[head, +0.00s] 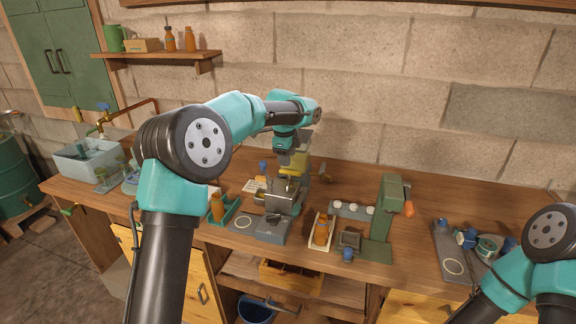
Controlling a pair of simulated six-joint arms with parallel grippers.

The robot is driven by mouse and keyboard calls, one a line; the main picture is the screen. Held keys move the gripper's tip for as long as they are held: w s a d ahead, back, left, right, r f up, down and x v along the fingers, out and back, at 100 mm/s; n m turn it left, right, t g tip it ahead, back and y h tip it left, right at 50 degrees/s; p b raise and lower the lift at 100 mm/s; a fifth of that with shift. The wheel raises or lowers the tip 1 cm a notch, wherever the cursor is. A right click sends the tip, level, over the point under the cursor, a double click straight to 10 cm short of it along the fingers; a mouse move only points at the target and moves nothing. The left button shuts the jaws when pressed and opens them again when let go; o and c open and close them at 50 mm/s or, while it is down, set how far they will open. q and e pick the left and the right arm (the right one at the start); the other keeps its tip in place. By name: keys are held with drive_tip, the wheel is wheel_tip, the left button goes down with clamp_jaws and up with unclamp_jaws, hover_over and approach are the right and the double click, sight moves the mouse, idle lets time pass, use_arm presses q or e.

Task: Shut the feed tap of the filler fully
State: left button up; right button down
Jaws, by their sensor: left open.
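The filler (284,197), a metal-grey machine, seems to stand near the middle of the bench, behind a grey base block (262,228) marked with a pale ring. My left gripper (293,172) points down over it and is open. The gripper and wrist cover much of the machine's top. I cannot clearly make out the feed tap or how far it is turned. I cannot tell whether the fingers touch anything. My right arm comes in at the lower right; its gripper is out of the picture.
An orange bottle in a teal tray (232,214) stands left of the filler, another orange bottle (321,229) on a pale tray to its right. A green press (390,205) with an orange-tipped handle stands further right. Bare bench lies between the press and the grey board (449,252).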

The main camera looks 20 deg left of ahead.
use_arm(q)
wheel_tip(320, 180, up, 11)
drive_tip(key=s, duration=0.2)
drive_tip(key=shift+s, duration=0.15)
drive_tip(key=shift+a, duration=0.1)
